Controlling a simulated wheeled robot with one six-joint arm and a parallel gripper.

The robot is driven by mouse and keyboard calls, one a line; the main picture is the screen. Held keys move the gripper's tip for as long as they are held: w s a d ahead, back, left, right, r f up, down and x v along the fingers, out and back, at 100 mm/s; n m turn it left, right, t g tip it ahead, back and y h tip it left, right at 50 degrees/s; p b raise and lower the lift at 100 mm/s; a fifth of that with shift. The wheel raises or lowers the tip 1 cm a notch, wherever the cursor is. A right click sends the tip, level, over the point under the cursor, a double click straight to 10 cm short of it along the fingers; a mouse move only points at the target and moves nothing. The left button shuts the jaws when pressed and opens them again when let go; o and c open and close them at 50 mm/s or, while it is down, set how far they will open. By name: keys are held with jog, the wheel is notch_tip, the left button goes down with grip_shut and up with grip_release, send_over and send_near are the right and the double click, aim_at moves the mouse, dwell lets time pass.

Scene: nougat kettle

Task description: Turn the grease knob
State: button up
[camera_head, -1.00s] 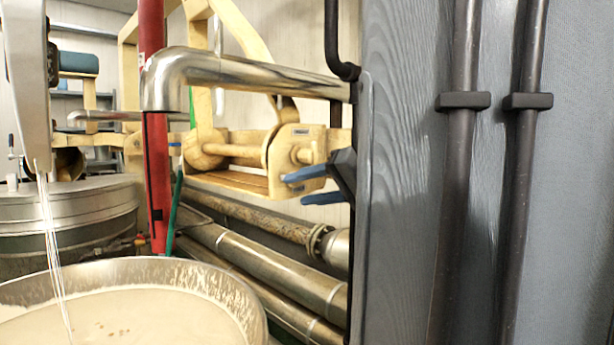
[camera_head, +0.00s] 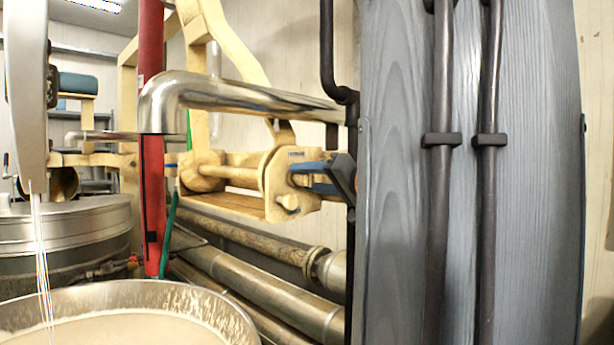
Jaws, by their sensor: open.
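A cream-coloured machine housing (camera_head: 240,205) with a rounded end plate sits in the middle of the view. A small cream knob (camera_head: 288,204) sticks out low on this end plate; I cannot tell for sure whether it is the grease knob. My gripper (camera_head: 302,176) reaches in from the right, with two blue fingers and a dark body. It is open, with its fingers in front of the end plate, just above the small knob. The fingers cover part of the plate; contact cannot be told. Most of my arm is hidden.
A grey panel (camera_head: 400,200) with dark pipes fills the right and hides what is behind it. A shiny pipe (camera_head: 240,97) runs above the housing. A red post (camera_head: 152,190) stands left. Metal pipes (camera_head: 260,285) run below. A kettle (camera_head: 215,300) of pale mass is at lower left.

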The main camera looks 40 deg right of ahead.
jog(key=shift+w, duration=0.25)
jog(key=c, duration=1)
